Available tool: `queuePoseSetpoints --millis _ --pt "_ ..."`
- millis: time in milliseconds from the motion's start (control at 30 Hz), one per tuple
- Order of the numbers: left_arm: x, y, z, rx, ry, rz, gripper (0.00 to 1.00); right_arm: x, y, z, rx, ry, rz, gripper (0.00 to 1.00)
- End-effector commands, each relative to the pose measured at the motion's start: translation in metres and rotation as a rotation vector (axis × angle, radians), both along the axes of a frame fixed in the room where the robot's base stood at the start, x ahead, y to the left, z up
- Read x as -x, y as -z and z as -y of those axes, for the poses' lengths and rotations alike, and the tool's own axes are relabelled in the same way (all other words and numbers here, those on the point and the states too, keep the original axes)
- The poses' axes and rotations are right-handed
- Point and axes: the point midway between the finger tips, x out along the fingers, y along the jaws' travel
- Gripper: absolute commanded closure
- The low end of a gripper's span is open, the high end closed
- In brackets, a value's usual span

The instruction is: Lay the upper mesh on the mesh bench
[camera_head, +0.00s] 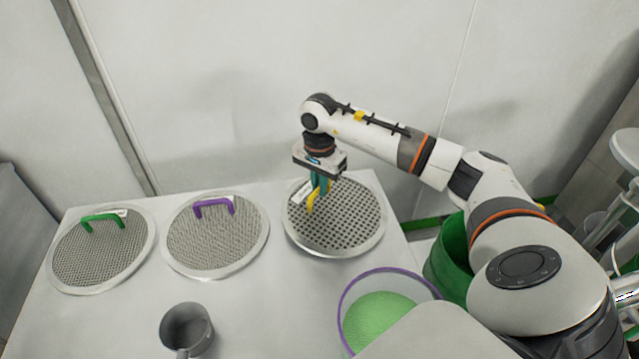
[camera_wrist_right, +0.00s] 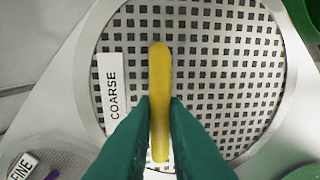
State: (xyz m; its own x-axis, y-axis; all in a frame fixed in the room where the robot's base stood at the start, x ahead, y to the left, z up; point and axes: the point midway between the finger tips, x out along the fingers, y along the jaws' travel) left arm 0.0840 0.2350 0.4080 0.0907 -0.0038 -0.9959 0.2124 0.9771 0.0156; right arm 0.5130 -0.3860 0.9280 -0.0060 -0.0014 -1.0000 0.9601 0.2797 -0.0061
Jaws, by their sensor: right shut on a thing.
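A round coarse mesh (camera_head: 350,235) with a metal rim, wide square holes and a yellow handle (camera_head: 310,202) is at the right end of the white bench (camera_head: 110,325). In the right wrist view its label reads COARSE (camera_wrist_right: 113,92). My right gripper (camera_head: 318,190) is shut on the yellow handle, with green fingers on both sides of it (camera_wrist_right: 160,105). The mesh looks flat; I cannot tell whether it touches the bench. A mesh with a purple handle (camera_head: 216,245) and one with a green handle (camera_head: 98,258) lie to its left. My left gripper is not in view.
A grey metal cup (camera_head: 187,328) stands at the front of the bench. A purple-rimmed bowl of green granules (camera_head: 378,318) is at front right, partly covered. A green bucket (camera_head: 450,255) is beyond the bench's right edge. The wall is close behind.

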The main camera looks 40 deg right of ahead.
Motion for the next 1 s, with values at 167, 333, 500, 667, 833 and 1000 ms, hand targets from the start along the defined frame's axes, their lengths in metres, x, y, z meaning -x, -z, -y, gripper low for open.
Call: queuePoseSetpoints --millis 167,333,500,667,833,1000 --pt "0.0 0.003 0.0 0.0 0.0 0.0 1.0 0.0 0.003 0.0 0.0 0.0 0.001 1.0" --pt "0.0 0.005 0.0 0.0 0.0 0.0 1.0 0.0 0.005 0.0 0.0 0.0 0.001 1.0" --pt "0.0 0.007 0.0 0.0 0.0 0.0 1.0 0.0 0.008 0.0 0.0 0.0 0.001 1.0" --pt "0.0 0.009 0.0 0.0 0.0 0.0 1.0 0.0 0.011 0.0 0.0 0.0 0.0 1.0" --pt "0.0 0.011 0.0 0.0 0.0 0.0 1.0 0.0 0.013 0.0 0.0 0.0 0.0 1.0" --pt "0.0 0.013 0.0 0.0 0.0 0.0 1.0 0.0 0.016 0.0 0.0 0.0 0.0 1.0"
